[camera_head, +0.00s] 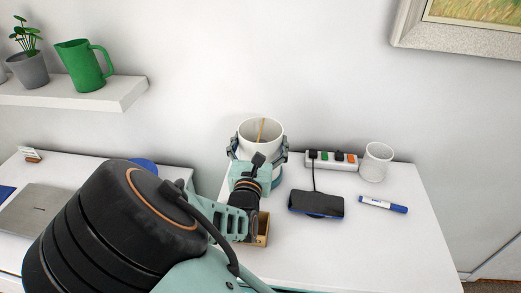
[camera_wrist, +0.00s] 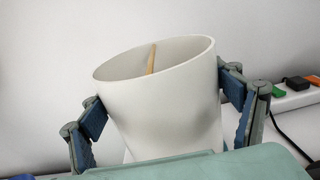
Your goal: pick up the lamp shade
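The lamp shade (camera_wrist: 160,105) is a white, open-topped round shell that leans in the wrist view, with a thin tan stick (camera_wrist: 151,58) showing inside it. It also shows in the head view (camera_head: 272,136), at the back left of the white table. My gripper (camera_head: 258,150) has one finger on each side of the shade, and in the wrist view (camera_wrist: 163,103) both pads lie against its outer wall. The shade's lower part is hidden by my gripper, so I cannot tell what it rests on.
A power strip (camera_head: 343,167), a white cup (camera_head: 376,162), a black phone (camera_head: 316,204) and a blue marker (camera_head: 384,204) are to the right. A small tan box (camera_head: 262,229) is partly behind my arm. A shelf (camera_head: 110,98) holds a green pitcher (camera_head: 80,66). The table's front right is clear.

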